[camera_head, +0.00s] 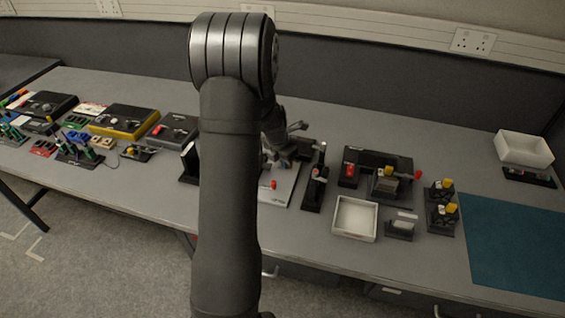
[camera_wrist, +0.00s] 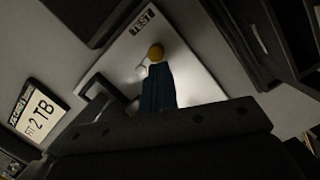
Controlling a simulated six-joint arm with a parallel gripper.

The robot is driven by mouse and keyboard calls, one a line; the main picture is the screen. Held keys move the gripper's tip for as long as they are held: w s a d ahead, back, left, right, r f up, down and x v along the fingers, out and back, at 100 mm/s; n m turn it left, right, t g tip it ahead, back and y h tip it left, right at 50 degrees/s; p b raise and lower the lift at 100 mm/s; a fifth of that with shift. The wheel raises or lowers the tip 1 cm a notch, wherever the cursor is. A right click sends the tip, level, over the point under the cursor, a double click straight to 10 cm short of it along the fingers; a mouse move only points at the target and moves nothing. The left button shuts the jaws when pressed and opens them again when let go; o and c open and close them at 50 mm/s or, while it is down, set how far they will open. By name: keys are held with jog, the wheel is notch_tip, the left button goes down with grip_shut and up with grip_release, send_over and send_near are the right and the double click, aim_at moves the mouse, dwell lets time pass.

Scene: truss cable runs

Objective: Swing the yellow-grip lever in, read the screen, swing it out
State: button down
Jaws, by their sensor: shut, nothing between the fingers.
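A yellow ball grip (camera_wrist: 156,52) shows near the middle of the wrist view, over a pale plate (camera_wrist: 200,75) marked TEST. My gripper (camera_wrist: 158,84) is shut and empty; its dark blue fingers appear just below the grip in the picture. I cannot tell whether they touch it. The lever's arm is mostly hidden. A small lit screen (camera_wrist: 38,112) at the left reads 2TB in its large characters, tilted in the picture; its smaller text is unclear. In the head view my gripper (camera_head: 283,152) is above the pale plate (camera_head: 283,182), and my arm hides the yellow grip.
A dark stand with a red part (camera_head: 317,175) stands right of the plate. Further right are an open white tray (camera_head: 356,217) and yellow-knobbed blocks (camera_head: 443,200). Black consoles (camera_head: 173,131) stand to the left. The teal mat (camera_head: 520,245) is clear.

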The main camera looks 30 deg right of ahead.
jog(key=shift+w+d, duration=0.1)
jog(key=shift+d, duration=0.35)
jog(key=shift+w+a, duration=0.55)
jog(key=shift+w, duration=0.1)
jog(key=v, duration=1)
jog(key=shift+s, duration=0.3)
jog(key=shift+d+f, duration=0.1)
